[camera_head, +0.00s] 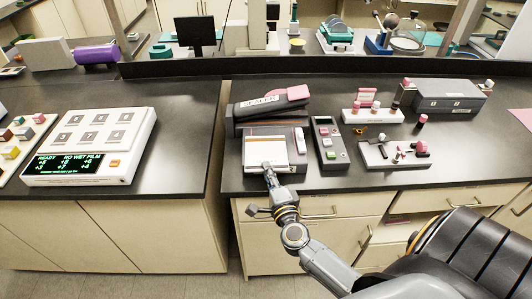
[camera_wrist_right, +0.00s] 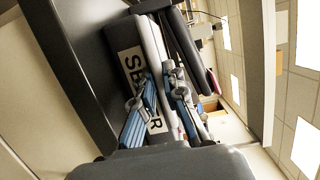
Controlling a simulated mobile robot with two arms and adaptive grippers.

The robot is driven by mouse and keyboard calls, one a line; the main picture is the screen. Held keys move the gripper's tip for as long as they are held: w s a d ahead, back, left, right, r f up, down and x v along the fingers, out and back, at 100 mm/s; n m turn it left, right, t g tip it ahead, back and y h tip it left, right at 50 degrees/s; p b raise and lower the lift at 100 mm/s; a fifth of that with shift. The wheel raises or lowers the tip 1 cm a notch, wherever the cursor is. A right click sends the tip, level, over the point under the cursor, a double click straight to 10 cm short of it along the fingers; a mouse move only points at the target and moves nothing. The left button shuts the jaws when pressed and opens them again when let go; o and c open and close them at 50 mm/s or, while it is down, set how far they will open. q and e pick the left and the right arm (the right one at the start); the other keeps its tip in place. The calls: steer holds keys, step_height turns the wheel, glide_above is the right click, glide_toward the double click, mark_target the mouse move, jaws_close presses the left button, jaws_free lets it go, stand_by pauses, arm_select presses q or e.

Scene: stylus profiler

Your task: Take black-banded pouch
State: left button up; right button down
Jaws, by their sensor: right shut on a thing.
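The sealer (camera_head: 268,105) stands on the dark bench, its lid raised and its label visible; the label also shows in the wrist view (camera_wrist_right: 132,65). A flat white pouch (camera_head: 262,152) lies in front of the lid on the sealer's bed, with a thin brownish edge on it. Its band colour is too small to tell. My right gripper (camera_head: 268,169) reaches in from the front and is shut on the pouch's near edge. In the wrist view its blue-padded fingers (camera_wrist_right: 166,100) close on a thin pale edge. My left gripper is not in view.
A grey control box (camera_head: 329,155) with coloured buttons stands right of the sealer. A dark box (camera_head: 450,96) stands behind. A white display unit (camera_head: 90,145) sits on the left bench.

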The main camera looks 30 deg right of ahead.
steer(key=shift+r, duration=0.5)
step_height(320, 180, up, 3)
steer(key=shift+f+p, duration=0.1)
steer(key=shift+p, duration=0.9)
steer(key=s+d+r+p, duration=0.1)
steer(key=s+d+r, duration=0.6)
steer(key=s, duration=0.5)
steer(key=shift+d+r+p, duration=0.15)
steer(key=shift+r+p, duration=0.2)
steer(key=shift+r, duration=0.75)
steer(key=c, duration=2)
jaws_free()
steer(key=shift+c, duration=0.2)
jaws_close()
